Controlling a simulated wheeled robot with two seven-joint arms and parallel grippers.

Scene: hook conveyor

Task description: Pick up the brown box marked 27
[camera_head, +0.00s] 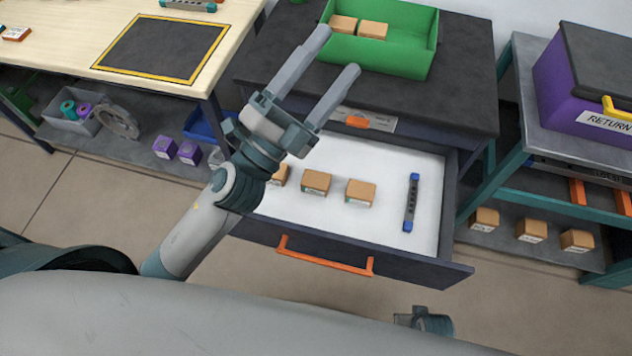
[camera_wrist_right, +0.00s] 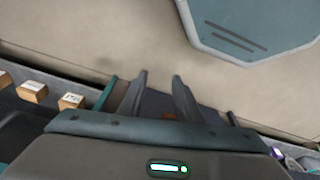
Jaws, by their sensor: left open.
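Three brown boxes lie in the open white drawer (camera_head: 330,220) in the head view: a left box (camera_head: 281,177) partly hidden by my left arm, a middle box (camera_head: 316,182) and a right box (camera_head: 360,192). Two more brown boxes (camera_head: 373,30) sit in the green bin (camera_head: 400,55). Their numbers are too small to read, so I cannot tell which is 27. My left gripper (camera_head: 338,52) is open and empty, above the cabinet top near the green bin. My right gripper (camera_wrist_right: 159,78) is open and empty in the right wrist view.
A blue-ended bar (camera_head: 411,203) lies in the drawer. An orange handle (camera_head: 325,256) fronts it. More brown boxes (camera_head: 531,231) stand on the right rack's lower shelf, below a purple return box (camera_head: 580,95). A wooden table (camera_head: 80,50) is at the left.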

